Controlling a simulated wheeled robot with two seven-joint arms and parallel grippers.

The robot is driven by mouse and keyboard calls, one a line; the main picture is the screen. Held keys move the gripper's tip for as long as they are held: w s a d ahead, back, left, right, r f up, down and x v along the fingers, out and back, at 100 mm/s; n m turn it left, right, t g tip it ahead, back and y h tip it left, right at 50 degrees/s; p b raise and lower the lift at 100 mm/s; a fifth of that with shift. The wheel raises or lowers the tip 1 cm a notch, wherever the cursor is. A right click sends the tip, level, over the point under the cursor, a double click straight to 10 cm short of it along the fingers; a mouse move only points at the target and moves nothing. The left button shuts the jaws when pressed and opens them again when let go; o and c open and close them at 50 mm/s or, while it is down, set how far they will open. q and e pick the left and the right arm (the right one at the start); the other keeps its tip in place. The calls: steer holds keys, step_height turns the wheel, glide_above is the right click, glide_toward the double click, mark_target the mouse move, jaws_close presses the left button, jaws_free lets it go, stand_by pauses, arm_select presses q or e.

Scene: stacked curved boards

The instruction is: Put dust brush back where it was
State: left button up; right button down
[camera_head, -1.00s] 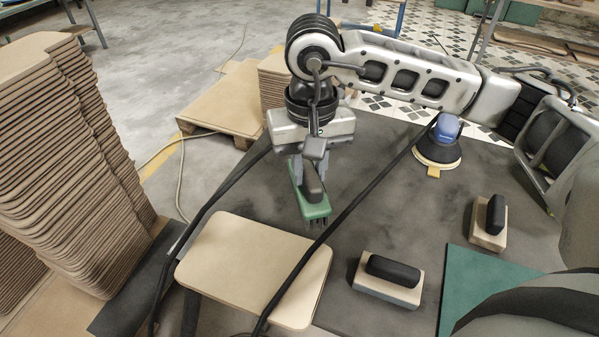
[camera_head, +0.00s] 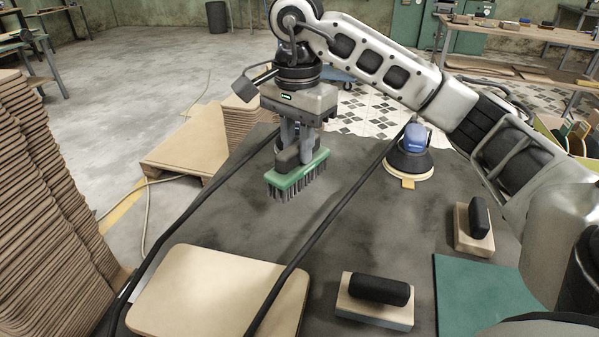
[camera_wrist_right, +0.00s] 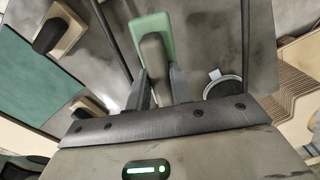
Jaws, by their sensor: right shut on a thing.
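The dust brush (camera_head: 297,176) has a green body, dark bristles and a dark grey handle. My right gripper (camera_head: 296,150) is shut on its handle, over the far left part of the dark worktable (camera_head: 345,235). The bristles point down; I cannot tell for sure whether they touch the tabletop. In the right wrist view the brush's green body (camera_wrist_right: 151,27) extends beyond the handle, which sits between the fingers of the right gripper (camera_wrist_right: 160,85). My left gripper is not in view.
A tan curved board (camera_head: 220,293) lies at the table's near left. Two sanding blocks (camera_head: 375,299) (camera_head: 474,226), a green sheet (camera_head: 485,297) and a blue sander (camera_head: 410,155) are to the right. Black cables (camera_head: 335,215) cross the table. Stacked boards (camera_head: 35,200) stand at left.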

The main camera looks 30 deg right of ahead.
steer(key=w+d+f, duration=0.1)
steer(key=f, duration=0.1)
steer(key=w+d+f, duration=0.1)
steer(key=f, duration=0.2)
steer(key=w+f+p, duration=0.1)
steer(key=f, duration=0.2)
steer(key=shift+w+d+f, duration=0.2)
steer(key=shift+w+d, duration=0.1)
steer(key=shift+d, duration=0.1)
steer(key=shift+f, duration=0.15)
steer(key=shift+f, duration=0.1)
